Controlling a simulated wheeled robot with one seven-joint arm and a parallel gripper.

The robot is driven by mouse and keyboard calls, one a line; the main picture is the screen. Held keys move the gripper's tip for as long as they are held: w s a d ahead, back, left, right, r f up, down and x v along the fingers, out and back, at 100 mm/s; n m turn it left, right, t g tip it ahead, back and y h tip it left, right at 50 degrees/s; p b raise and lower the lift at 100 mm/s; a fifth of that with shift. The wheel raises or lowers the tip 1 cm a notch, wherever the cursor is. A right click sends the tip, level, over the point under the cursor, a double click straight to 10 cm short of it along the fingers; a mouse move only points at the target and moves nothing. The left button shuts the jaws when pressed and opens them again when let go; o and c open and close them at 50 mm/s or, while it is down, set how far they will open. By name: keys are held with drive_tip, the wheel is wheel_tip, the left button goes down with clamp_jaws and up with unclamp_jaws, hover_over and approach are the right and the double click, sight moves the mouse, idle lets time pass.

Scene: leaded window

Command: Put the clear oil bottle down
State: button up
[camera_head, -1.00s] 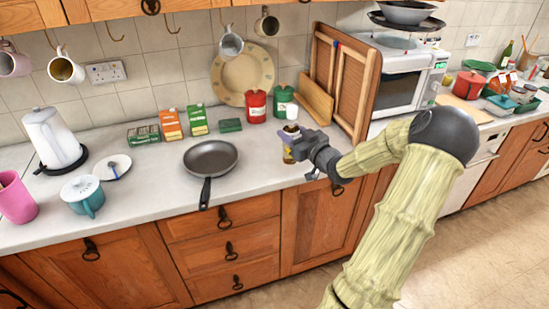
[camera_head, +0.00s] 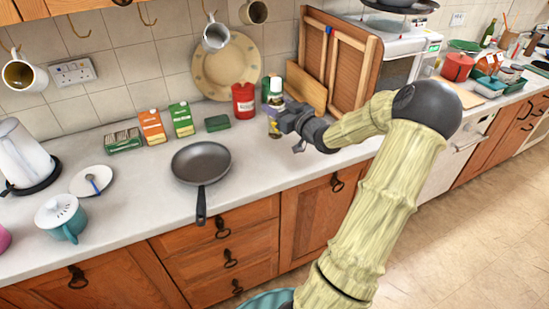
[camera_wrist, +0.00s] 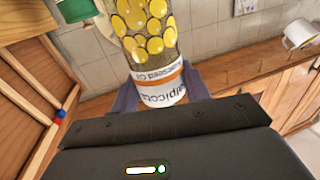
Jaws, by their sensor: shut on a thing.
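The clear oil bottle (camera_head: 275,130) is upright in my gripper (camera_head: 276,114), over the counter near the wooden boards. Its pale cap shows above the fingers. In the wrist view the bottle (camera_wrist: 150,40) has yellow round shapes and an orange and white label, with the fingers of my gripper (camera_wrist: 158,92) on either side of it. My gripper is shut on it. I cannot tell whether the bottle's base touches the counter (camera_head: 250,160).
A dark frying pan (camera_head: 201,160) lies left of the bottle. A red canister (camera_head: 243,100) and a green canister (camera_head: 266,88) stand behind it, close by. Wooden boards (camera_head: 335,70) lean right of it. Bare counter lies between pan and gripper.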

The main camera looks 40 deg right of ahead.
drive_tip(key=shift+s, duration=0.25)
drive_tip(key=shift+a+f, duration=0.1)
drive_tip(key=shift+a, duration=0.05)
drive_tip(key=f, duration=0.5)
drive_tip(key=shift+w+a, duration=0.1)
drive_tip(key=shift+a, duration=0.15)
drive_tip(key=shift+d+f, duration=0.15)
drive_tip(key=shift+f, duration=0.05)
